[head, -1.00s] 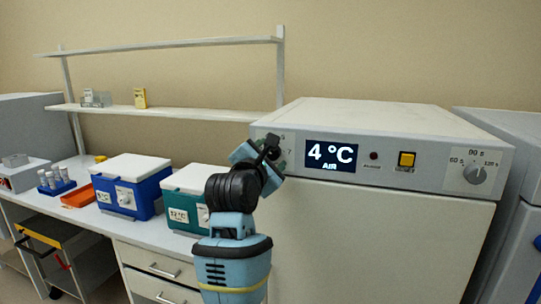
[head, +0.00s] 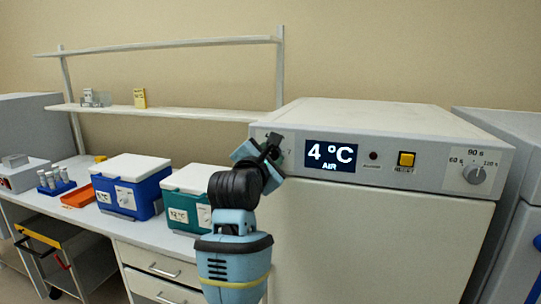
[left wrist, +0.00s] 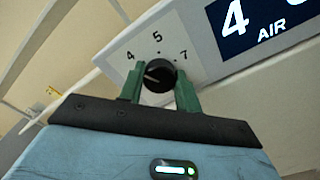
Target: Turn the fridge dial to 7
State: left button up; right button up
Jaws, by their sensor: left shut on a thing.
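The fridge (head: 370,235) has a front panel with a display (head: 331,155) reading 4 °C AIR. The fridge dial (left wrist: 158,76) is a black knob at the panel's left end, under a scale marked 4, 5 and 7. Its pale pointer line seems to point left, toward the 4 side; the exact reading is hard to tell. My left gripper (head: 271,150) is at the dial and hides it in the head view. In the left wrist view its green fingers (left wrist: 159,88) are shut on the dial, one on each side. My right gripper is not in view.
Right of the display are a small red lamp (head: 374,155), a yellow switch (head: 406,160) and a timer knob (head: 475,174). A blue cool box (head: 131,187) and a teal one (head: 185,212) stand on the bench to the left. A shelf (head: 180,111) hangs behind.

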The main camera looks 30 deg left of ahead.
pick_arm(q)
jog(key=shift+m, duration=0.4)
jog(key=m, duration=0.5)
jog(key=shift+f+m, duration=0.1)
jog(key=shift+m, duration=0.2)
jog(key=m, duration=0.5)
jog(key=shift+m, duration=0.3)
jog(key=m, duration=1.1)
jog(key=shift+m, duration=0.4)
jog(key=o, duration=1)
jog(key=shift+c, duration=0.2)
jog(key=shift+s, duration=0.1)
